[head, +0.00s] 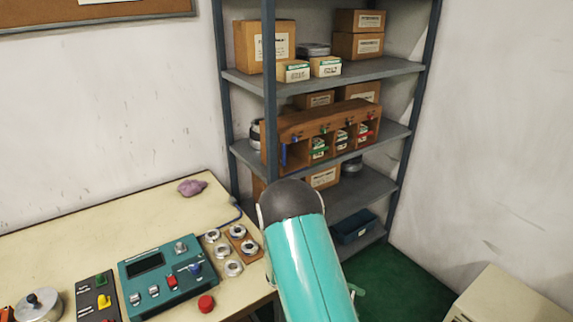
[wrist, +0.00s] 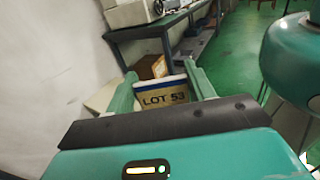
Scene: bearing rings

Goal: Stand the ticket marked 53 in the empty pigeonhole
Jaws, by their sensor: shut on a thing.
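In the wrist view, my gripper (wrist: 161,76) is shut on a pale ticket (wrist: 165,88) marked LOT 53, with a dark blue edge. The ticket sits between the two green fingers with its lettering upright and readable. In the head view, a brown wooden pigeonhole rack (head: 323,119) stands on the middle shelf. Its leftmost pigeonhole (head: 294,155) looks dark, with a blue strip at its left side. The other pigeonholes to its right hold pale, green and red items. The gripper and ticket cannot be made out in the head view, where my teal arm fills the lower middle.
The grey metal shelf unit (head: 330,79) has a post in front of the rack's left part. Cartons (head: 264,45) stand on the shelves. A workbench (head: 90,232) with a teal control box (head: 165,275) and metal rings is at left. A pale box (head: 515,300) stands lower right.

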